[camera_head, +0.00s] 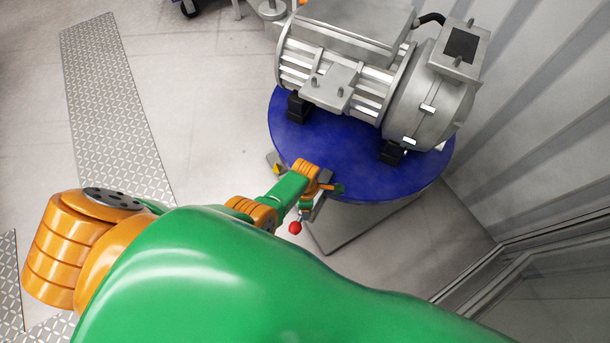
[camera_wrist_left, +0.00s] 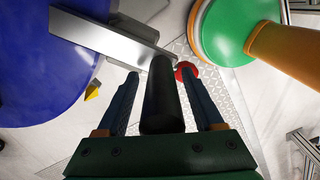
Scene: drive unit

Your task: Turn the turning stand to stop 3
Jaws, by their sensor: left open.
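The turning stand has a round blue top (camera_head: 325,150) on a grey base (camera_head: 350,228). A grey bar (camera_wrist_left: 105,35) reaches out from its edge in the left wrist view and carries a black handle (camera_wrist_left: 163,95). My left gripper (camera_head: 324,190) is at the near edge of the top; in the left wrist view its open fingers (camera_wrist_left: 161,78) stand on either side of the handle, with gaps visible. A red knob (camera_head: 295,228) is just beside the gripper and also shows by the right fingertip (camera_wrist_left: 187,70). A yellow pointer (camera_head: 277,169) sits by the stand's left edge. Stop markings cannot be read.
A grey motor unit (camera_head: 345,80) stands on the blue top on black feet. A ribbed wall (camera_head: 550,110) is close on the right, with a glass panel and metal rail below it. The floor at left is open, with metal tread strips (camera_head: 110,100).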

